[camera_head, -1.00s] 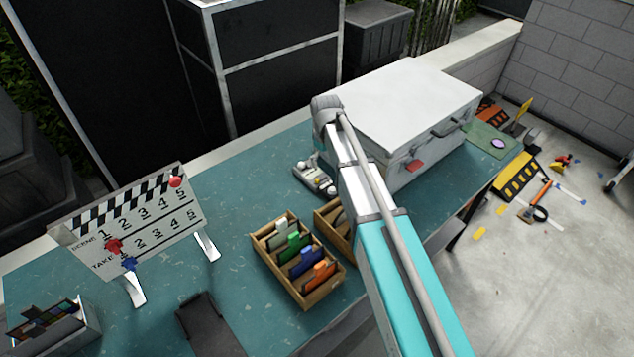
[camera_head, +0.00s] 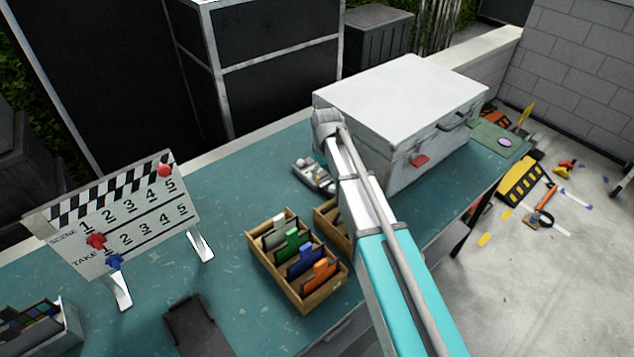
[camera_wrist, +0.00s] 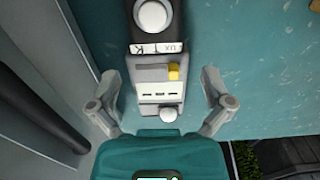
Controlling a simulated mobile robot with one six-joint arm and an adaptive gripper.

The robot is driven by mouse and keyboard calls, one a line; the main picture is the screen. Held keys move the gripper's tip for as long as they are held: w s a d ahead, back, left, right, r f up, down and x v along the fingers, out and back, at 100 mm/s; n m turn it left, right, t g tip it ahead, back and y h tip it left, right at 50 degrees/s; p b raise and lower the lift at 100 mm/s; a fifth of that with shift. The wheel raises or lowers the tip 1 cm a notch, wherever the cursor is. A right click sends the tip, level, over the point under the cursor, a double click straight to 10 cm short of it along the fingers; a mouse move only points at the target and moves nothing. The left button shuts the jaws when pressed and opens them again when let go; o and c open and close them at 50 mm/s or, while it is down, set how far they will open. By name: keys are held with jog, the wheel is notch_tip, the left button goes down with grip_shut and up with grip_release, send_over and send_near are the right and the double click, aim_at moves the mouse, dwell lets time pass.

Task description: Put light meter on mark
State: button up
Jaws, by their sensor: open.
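A grey device with a white dome, a yellow button and a label that seems to read LUX, apparently the light meter (camera_head: 313,176), lies on the teal table left of the white case. In the wrist view the light meter (camera_wrist: 160,88) lies between the fingers of my gripper (camera_wrist: 160,90). The fingers are spread with a gap on each side. In the head view my gripper is hidden behind my arm. A green board with a pale purple disc (camera_head: 505,142) lies at the table's far right end; I cannot tell whether it is the mark.
A large white case (camera_head: 410,105) stands close right of the device. A wooden box of coloured cards (camera_head: 340,281) and a second, partly hidden one (camera_head: 328,222) are in front. A clapperboard (camera_head: 120,215) stands left. Open table lies between the clapperboard and the device.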

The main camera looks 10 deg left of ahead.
aim_at(327, 183)
jog(key=shift+f, duration=0.2)
dwell(0.3)
jog(key=f+b, duration=0.3)
jog(key=shift+d+f, duration=0.1)
jog(key=shift+d, duration=0.25)
jog(key=shift+f+b, duration=0.95)
jog(key=shift+b, duration=0.2)
jog(key=c, duration=1.2)
jog(key=shift+r+p, duration=0.25)
jog(key=shift+p, duration=0.05)
notch_tip(327, 183, up, 10)
jog(key=p, duration=0.9)
jog(key=shift+f, duration=0.2)
